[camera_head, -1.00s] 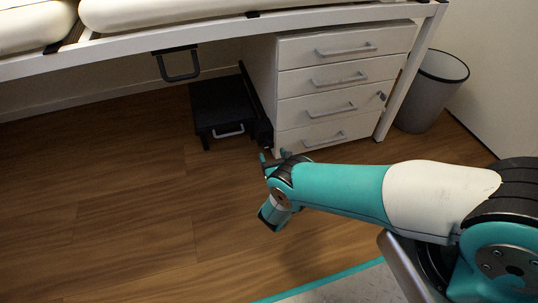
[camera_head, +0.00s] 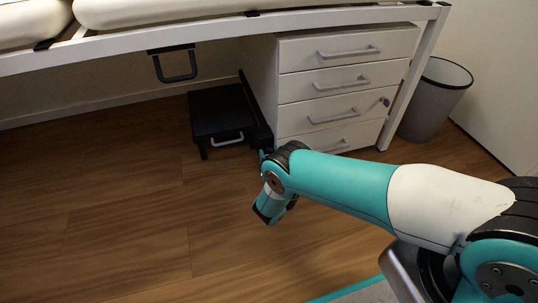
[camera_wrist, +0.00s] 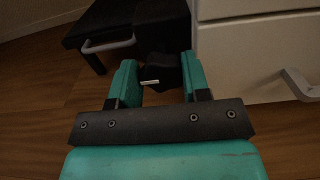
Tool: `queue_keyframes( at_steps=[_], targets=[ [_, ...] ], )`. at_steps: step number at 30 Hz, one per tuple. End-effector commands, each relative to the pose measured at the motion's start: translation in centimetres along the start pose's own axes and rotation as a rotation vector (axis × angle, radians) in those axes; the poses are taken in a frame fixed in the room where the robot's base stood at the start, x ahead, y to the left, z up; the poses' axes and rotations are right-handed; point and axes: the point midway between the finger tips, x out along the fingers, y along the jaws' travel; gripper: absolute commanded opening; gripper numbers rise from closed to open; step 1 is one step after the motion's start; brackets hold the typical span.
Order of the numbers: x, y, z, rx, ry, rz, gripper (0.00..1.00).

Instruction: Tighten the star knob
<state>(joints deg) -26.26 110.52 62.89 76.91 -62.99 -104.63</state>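In the wrist view, my gripper (camera_wrist: 158,76) has its two teal fingers apart. A dark, lobed shape (camera_wrist: 163,70) shows in the gap between them, beside the drawer unit; it may be the star knob, but it is too dark to be sure. A small pale bar lies at its lower left. I cannot tell whether either finger touches it. In the head view, my bent wrist is in front of the drawer unit's lower left corner. My fingers cannot be made out there, and no knob can be clearly seen.
A white drawer unit (camera_head: 345,78) stands under a white-framed bed or bench (camera_head: 220,41). A low black step (camera_head: 219,110) with a grey handle is left of the drawers. A grey bin (camera_head: 434,100) stands at right. The wooden floor (camera_head: 120,220) at left is clear.

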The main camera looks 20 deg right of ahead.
Motion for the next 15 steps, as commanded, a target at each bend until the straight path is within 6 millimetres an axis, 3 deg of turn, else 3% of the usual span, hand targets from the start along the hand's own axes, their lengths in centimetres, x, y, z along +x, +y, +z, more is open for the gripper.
queue_keyframes(
  at_steps=[15],
  targets=[
    [-0.03,-0.01,0.04,0.125,0.001,0.0,0.2]
  ],
)
